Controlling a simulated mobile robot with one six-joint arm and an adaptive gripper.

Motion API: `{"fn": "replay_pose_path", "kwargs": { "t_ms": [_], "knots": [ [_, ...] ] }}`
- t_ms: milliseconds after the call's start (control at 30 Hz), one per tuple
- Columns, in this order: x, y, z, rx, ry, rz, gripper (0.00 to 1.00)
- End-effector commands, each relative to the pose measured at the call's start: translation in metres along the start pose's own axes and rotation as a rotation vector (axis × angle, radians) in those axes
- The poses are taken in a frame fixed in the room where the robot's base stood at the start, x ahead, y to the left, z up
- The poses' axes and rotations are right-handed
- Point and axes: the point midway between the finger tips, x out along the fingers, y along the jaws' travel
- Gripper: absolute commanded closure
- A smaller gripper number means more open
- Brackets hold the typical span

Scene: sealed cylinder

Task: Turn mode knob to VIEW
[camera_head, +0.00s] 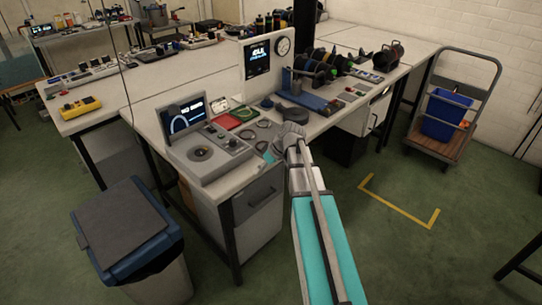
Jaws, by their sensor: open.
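A grey console (208,160) with a raised screen (188,115) stands at the near left corner of the workbench. Its sloped top carries a large round dial (200,153) at the left and small controls (231,142) at the right. The labels are too small to read, so I cannot tell which control is the mode knob. My gripper (269,154) is just right of the console, over the bench's front edge, apart from the controls. It is open and holds nothing that I can see. My wrist hides part of the bench behind it.
A white panel with a gauge (282,46) stands behind. A lidded bin (127,235) stands front left. A cart with a blue bin (445,115) is at right.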

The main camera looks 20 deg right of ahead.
Motion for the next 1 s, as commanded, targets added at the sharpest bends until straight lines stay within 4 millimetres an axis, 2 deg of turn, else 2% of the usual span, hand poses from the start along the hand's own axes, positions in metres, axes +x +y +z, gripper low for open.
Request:
{"fn": "replay_pose_path", "kwargs": {
  "t_ms": [33, 200, 400, 500, 700, 1000],
  "knots": [
    [0.007, -0.020, 0.009, 0.026, -0.039, 0.011, 0.57],
    [0.028, -0.069, 0.037, 0.150, -0.184, 0.095, 0.57],
    [0.040, -0.117, 0.072, 0.289, -0.312, 0.241, 0.57],
    [0.042, -0.134, 0.087, 0.345, -0.349, 0.314, 0.57],
    [0.042, -0.153, 0.104, 0.416, -0.383, 0.418, 0.57],
    [0.041, -0.156, 0.107, 0.439, -0.388, 0.449, 0.57]
  ]
}}
